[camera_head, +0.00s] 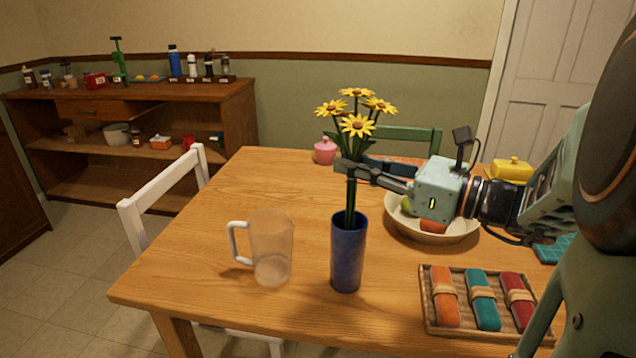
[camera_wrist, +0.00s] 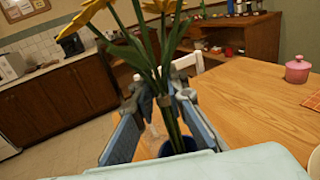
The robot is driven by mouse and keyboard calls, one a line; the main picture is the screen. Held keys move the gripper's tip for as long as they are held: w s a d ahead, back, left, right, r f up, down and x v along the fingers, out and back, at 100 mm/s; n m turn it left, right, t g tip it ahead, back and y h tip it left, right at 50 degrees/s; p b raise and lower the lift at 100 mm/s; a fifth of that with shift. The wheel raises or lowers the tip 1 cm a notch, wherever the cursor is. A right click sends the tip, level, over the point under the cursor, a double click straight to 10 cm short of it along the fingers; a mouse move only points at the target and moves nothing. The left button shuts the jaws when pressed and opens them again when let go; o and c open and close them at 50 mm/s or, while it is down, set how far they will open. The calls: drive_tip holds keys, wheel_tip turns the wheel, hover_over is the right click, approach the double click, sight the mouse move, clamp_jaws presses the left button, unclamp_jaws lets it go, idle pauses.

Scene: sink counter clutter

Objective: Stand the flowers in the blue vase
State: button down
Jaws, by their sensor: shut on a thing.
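The yellow flowers (camera_head: 357,124) stand upright on green stems, and the stems' lower ends are inside the mouth of the blue vase (camera_head: 348,262). How deep they reach is hidden by the vase wall. The vase stands upright on the wooden table. My gripper (camera_head: 347,168) comes in from the right and is shut on the stems, below the blooms and above the vase rim. In the wrist view the stems (camera_wrist: 172,124) pass between my fingers, and part of the vase's dark blue rim (camera_wrist: 188,146) shows below them.
A clear mug (camera_head: 271,250) stands left of the vase. A fruit bowl (camera_head: 440,236) sits under my gripper's body. A tray of rolled napkins (camera_head: 430,318) lies at front right. A pink jar (camera_head: 325,152) stands at the back. The table's left part is clear.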

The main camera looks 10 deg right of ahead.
sight(356, 192)
wheel_tip(356, 192, down, 5)
drive_tip(key=shift+f+b, duration=0.1)
drive_tip(key=shift+b, duration=0.9)
drive_tip(key=c, duration=1.9)
unclamp_jaws()
drive_tip(key=shift+c, duration=0.2)
drive_tip(key=shift+r, duration=0.2)
drive_tip(key=p+v, duration=0.3)
drive_tip(key=v, duration=0.9)
drive_tip(key=shift+f, duration=0.1)
